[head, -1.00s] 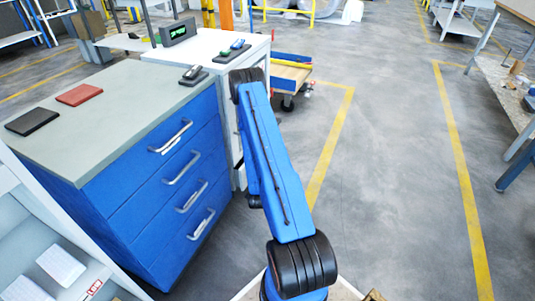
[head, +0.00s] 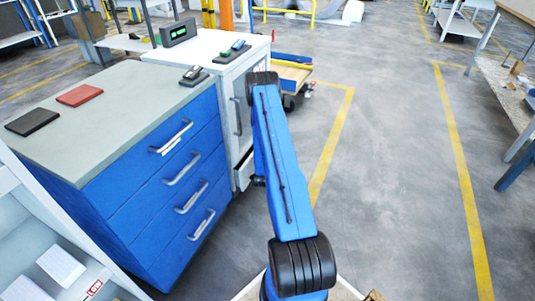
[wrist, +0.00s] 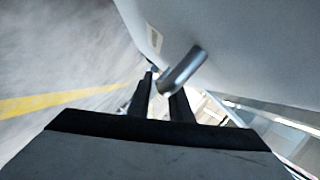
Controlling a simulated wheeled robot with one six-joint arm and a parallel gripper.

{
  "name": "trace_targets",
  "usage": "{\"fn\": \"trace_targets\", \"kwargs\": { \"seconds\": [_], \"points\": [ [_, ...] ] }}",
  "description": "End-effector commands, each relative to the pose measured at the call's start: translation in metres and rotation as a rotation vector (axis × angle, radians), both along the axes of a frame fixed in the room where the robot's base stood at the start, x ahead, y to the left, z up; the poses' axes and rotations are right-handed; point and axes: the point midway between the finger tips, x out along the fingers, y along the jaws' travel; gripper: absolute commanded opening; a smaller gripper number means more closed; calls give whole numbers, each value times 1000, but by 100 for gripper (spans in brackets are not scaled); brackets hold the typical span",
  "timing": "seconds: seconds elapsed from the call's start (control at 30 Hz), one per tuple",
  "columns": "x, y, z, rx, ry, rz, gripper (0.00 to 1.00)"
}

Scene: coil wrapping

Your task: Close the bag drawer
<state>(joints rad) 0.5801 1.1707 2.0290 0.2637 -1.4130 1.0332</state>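The white cabinet (head: 215,48) stands behind the blue one. A low drawer (head: 243,170) in its front appears to stick out a little, mostly hidden behind my arm; I take it to be the bag drawer. In the wrist view, my gripper (wrist: 163,88) has its two dark fingers apart, close to a broad pale panel (wrist: 240,45). A grey bar handle (wrist: 184,68) stands out from the panel just ahead of the fingers, its end near the gap between them. I cannot tell whether they touch. The head view hides the fingertips behind my arm.
The blue cabinet (head: 150,220) has several drawers, all looking shut. A black pad (head: 32,121) and a red pad (head: 80,95) lie on its top. A low cart (head: 295,75) stands beyond my arm.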

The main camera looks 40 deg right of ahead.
Motion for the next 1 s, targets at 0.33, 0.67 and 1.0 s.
{"fn": "trace_targets", "kwargs": {
  "seconds": [0.33,0.67,1.0],
  "points": [
    [7,-8,-2,1,0,1,19],
    [7,-8,-2,0,0,0,0],
    [36,4,-2,0,-1,3,0]
  ]
}}
